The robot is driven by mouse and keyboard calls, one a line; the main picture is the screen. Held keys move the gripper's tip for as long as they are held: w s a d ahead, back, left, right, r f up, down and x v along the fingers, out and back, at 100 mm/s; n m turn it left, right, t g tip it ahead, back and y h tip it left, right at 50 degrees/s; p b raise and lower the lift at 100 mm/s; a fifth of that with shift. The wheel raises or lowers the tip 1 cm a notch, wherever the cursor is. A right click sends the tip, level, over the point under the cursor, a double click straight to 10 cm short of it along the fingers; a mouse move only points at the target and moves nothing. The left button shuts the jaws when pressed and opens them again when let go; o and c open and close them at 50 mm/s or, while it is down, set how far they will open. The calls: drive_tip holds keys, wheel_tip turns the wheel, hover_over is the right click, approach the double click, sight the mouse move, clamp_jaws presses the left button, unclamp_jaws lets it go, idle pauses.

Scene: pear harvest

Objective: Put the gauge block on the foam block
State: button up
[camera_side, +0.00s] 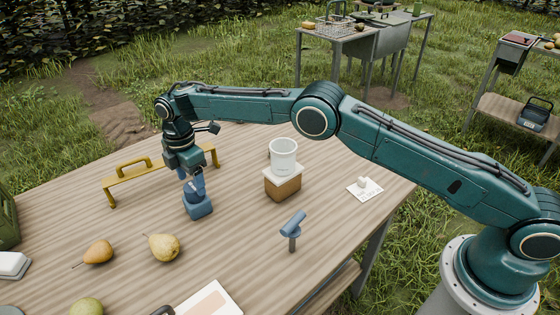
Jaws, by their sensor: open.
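A small blue block, which looks like the gauge block (199,209), sits on the wooden table under my arm's end. My gripper (195,192) points down right over it, its open fingers at the block's upper part. I cannot tell whether they touch it. A brown block with a pale top, possibly the foam block (283,188), stands to the right, near the table's middle. A white cup (284,156) stands upright on it and covers much of its top.
A yellow handled bridge (140,179) stands behind-left of my gripper. A blue T-shaped piece (293,226) stands in front of the brown block. Two pears (164,248) (98,252) lie front left. A white card with a small piece (365,190) lies right.

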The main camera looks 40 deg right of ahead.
wheel_tip(320, 180, up, 9)
idle(0.4)
idle(0.5)
wheel_tip(320, 180, up, 13)
drive_tip(key=m+t, duration=0.1)
drive_tip(key=m, duration=0.4)
hover_over(193, 186)
drive_tip(key=s+d, duration=0.4)
drive_tip(key=d, duration=0.4)
drive_tip(key=s+d+r+m+t, duration=0.2)
drive_tip(key=s+d+r+m, duration=0.2)
drive_tip(key=s+d+r, duration=0.6)
drive_tip(key=s+d+m+t, duration=0.1)
drive_tip(key=s+d+m, duration=0.15)
drive_tip(key=s, duration=0.55)
drive_tip(key=s+d+m, duration=0.2)
drive_tip(key=s+m, duration=0.1)
drive_tip(key=s, duration=0.5)
drive_tip(key=s+d+f+m+t, duration=0.1)
drive_tip(key=s+d+f+m, duration=0.2)
drive_tip(key=s+f, duration=0.4)
drive_tip(key=s+m, duration=0.1)
drive_tip(key=s, duration=0.5)
drive_tip(key=shift+d+f+m+t, duration=0.2)
drive_tip(key=shift+f+m+t, duration=0.1)
drive_tip(key=shift+f+m, duration=0.1)
